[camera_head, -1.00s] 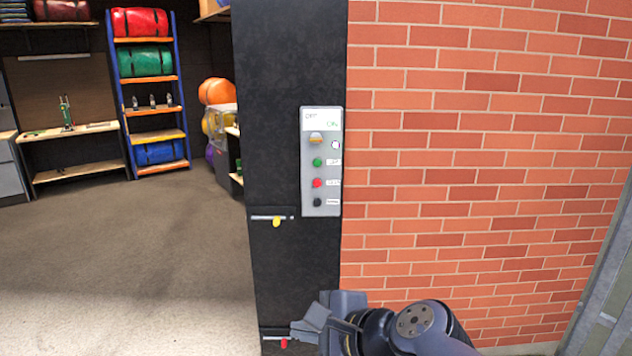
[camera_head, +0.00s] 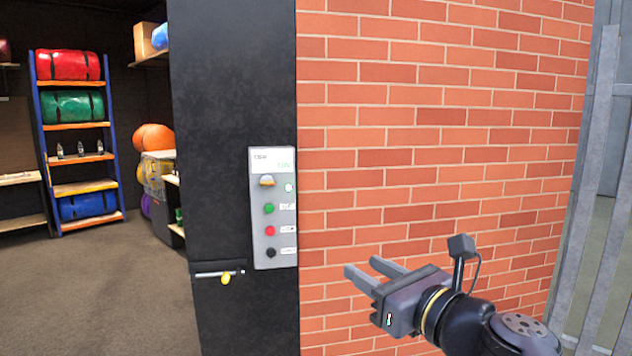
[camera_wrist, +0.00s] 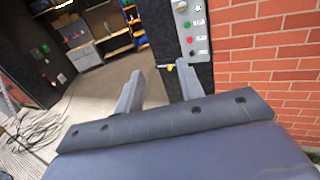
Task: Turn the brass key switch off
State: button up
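The brass key switch (camera_head: 267,181) is near the top of a grey control panel (camera_head: 262,222) on the black door post. An "ON" label and a small pale light (camera_head: 289,188) are beside it. Green (camera_head: 269,208), red (camera_head: 270,231) and black (camera_head: 271,253) buttons are below it. In the wrist view the key switch (camera_wrist: 181,5) is at the top edge, partly cut off. My gripper (camera_head: 367,271) is open and empty, lower right of the panel in front of the brick wall, apart from both. It also shows in the wrist view (camera_wrist: 160,78).
A yellow-knobbed latch (camera_head: 226,278) sits on the black post below the panel. The brick wall (camera_head: 440,130) fills the right, with a grey metal gate (camera_head: 590,200) beyond. Shelves with rolled bags (camera_head: 68,66) stand back left. Cables (camera_wrist: 36,138) lie on the floor in the wrist view.

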aim_at(266, 180)
jog(key=i+j+z, duration=0.3)
jog(key=j, duration=0.35)
jog(key=i+j+z, duration=0.3)
jog(key=j, duration=0.45)
jog(key=i+j+z, duration=0.1)
jog(key=j, duration=0.3)
jog(key=i+j, duration=0.15)
jog(key=j, duration=0.15)
jog(key=i+j, duration=0.15)
jog(key=j, duration=0.15)
